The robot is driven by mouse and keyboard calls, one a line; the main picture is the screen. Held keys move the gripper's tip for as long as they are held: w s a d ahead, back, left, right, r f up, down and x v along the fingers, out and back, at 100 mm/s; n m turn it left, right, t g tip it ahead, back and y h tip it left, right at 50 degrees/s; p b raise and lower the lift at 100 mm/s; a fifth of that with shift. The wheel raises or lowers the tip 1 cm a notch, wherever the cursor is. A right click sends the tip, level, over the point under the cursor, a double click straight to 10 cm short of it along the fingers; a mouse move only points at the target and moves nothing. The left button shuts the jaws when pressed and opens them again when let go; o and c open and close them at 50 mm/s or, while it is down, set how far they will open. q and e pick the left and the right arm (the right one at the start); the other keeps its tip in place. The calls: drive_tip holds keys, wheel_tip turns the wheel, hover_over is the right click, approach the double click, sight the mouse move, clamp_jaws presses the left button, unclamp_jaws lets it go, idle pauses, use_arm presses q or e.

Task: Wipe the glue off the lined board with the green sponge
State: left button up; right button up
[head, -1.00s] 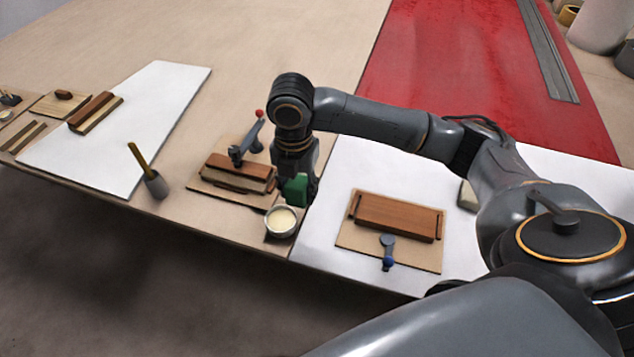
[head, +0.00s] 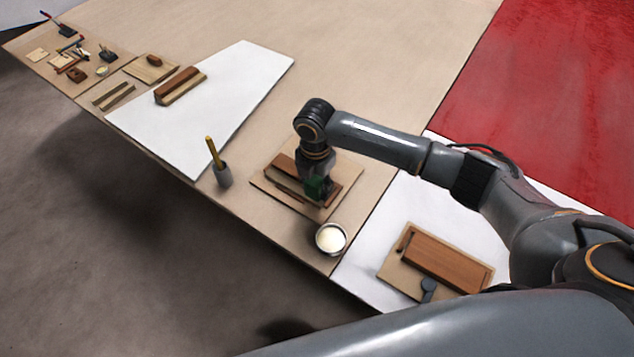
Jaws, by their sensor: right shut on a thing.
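My right gripper (head: 316,181) is shut on the green sponge (head: 315,188) and holds it over the middle base board (head: 264,182). Brown and tan wood pieces (head: 284,164) lie on that board, partly hidden behind the gripper. I cannot tell whether the sponge touches the wood, and I cannot make out any glue. Which board is the lined one is not clear from this view. My left gripper is not in view.
A bowl of pale stuff (head: 331,238) stands near the table edge. A grey pot with a yellow-handled tool (head: 222,175) is to the left. Another board with a brown plank (head: 449,262) lies at lower right. A white sheet (head: 215,105) has bare room.

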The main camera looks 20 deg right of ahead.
sight(296, 191)
wheel_tip(296, 191, down, 5)
drive_tip(key=b, duration=0.3)
drive_tip(key=shift+w+r+b, duration=0.1)
drive_tip(key=shift+r+b, duration=0.05)
drive_tip(key=shift+b, duration=0.2)
drive_tip(key=w+a, duration=0.1)
drive_tip(key=w, duration=0.1)
drive_tip(key=w+a+b, duration=0.1)
drive_tip(key=w+a, duration=0.1)
drive_tip(key=shift+a+r+b, duration=0.15)
drive_tip(key=shift+b, duration=0.15)
drive_tip(key=shift+w+a+r, duration=0.1)
drive_tip(key=shift+w+a, duration=0.25)
drive_tip(key=shift+w, duration=0.2)
drive_tip(key=shift+f+b, duration=0.2)
drive_tip(key=shift+b, duration=0.1)
